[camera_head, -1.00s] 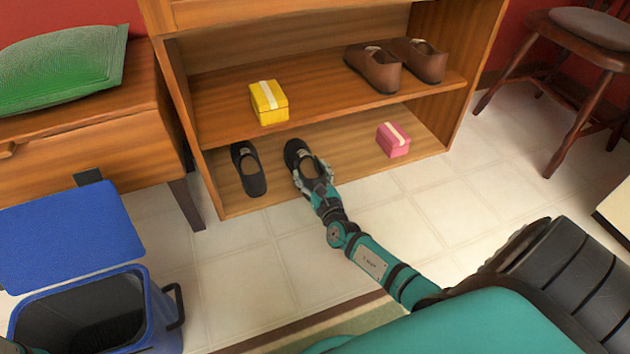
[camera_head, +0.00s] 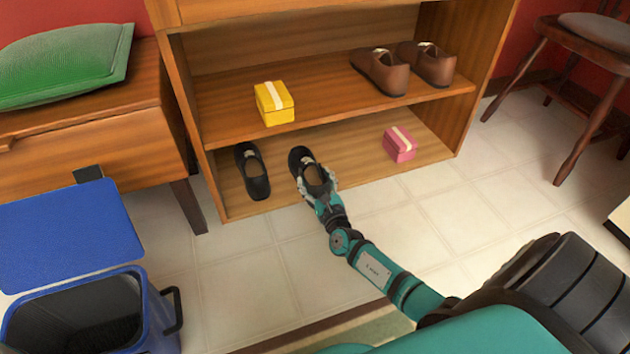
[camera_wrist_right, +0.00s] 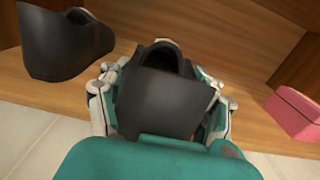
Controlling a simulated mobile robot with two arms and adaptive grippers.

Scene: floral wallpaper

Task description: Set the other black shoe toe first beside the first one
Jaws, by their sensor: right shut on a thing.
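The first black shoe (camera_head: 257,186) lies on the left of the bottom shelf (camera_head: 355,164), toe toward the back. The other black shoe (camera_head: 298,158) is to its right with a gap between them, also toe inward. My right gripper (camera_head: 318,190) is shut on this shoe at its heel end, at the shelf's front edge. In the right wrist view the held shoe (camera_wrist_right: 165,100) sits between both fingers, and the first shoe (camera_wrist_right: 60,45) stands at the left. I cannot tell whether the held shoe's sole touches the shelf. My left gripper is not in view.
A pink box (camera_head: 400,146) is on the bottom shelf to the right, with bare board between. On the upper shelf are a yellow box (camera_head: 274,104) and brown shoes (camera_head: 381,72). A blue bin (camera_head: 80,320) with its lid up stands at the lower left.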

